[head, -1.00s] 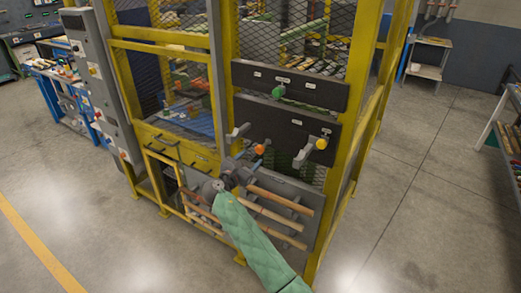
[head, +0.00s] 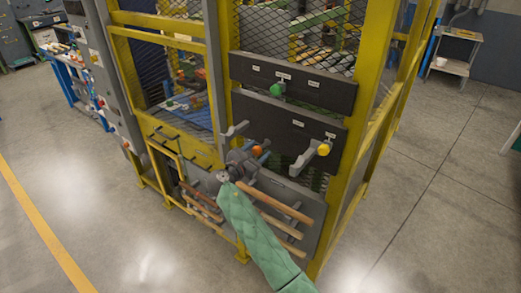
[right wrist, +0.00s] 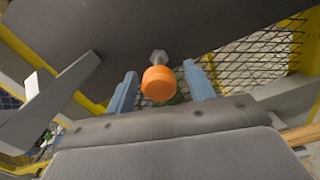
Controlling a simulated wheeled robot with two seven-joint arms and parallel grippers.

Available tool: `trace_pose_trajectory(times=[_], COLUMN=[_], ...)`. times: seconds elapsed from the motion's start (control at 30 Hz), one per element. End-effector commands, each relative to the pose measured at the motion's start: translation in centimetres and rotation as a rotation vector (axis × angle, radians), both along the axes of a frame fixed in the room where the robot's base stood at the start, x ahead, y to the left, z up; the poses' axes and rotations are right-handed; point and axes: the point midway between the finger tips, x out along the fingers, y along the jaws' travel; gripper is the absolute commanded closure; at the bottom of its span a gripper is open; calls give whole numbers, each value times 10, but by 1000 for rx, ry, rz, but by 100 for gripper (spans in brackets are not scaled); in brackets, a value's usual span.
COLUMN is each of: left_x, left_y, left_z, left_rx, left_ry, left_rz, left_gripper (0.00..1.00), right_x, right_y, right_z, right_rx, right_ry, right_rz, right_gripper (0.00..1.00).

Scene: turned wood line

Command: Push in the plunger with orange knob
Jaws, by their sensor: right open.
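The orange knob (head: 257,150) sits on the end of a plunger that sticks out of the lower dark panel (head: 288,128) on the yellow cage. In the right wrist view the orange knob (right wrist: 158,84) shows between my two blue fingers, with a grey stem behind it. My right gripper (head: 263,156) is open, with its fingers on either side of the knob and a gap to each. Whether anything touches the knob's face cannot be told. My left gripper is not in view.
A green knob (head: 277,89) is on the upper panel. Wooden bars (head: 282,204) lie below. A grey bracket (right wrist: 50,105) stands left of my gripper.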

Motion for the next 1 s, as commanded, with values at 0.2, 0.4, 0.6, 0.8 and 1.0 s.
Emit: trace_pose_trajectory(times=[0.2,0.4,0.6,0.8,1.0], left_x=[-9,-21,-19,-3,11], left_y=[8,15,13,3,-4], left_z=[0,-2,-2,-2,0], left_rx=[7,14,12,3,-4], left_ry=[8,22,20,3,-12], left_rz=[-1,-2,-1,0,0], left_gripper=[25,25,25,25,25], right_x=[0,0,3,24,28], right_y=[0,0,-2,-17,-21], right_z=[0,0,-1,-1,0], right_rx=[0,1,1,1,1], right_ry=[0,1,1,1,1], right_rz=[0,0,-1,-1,-1], right_gripper=[54,94,100,100,100])
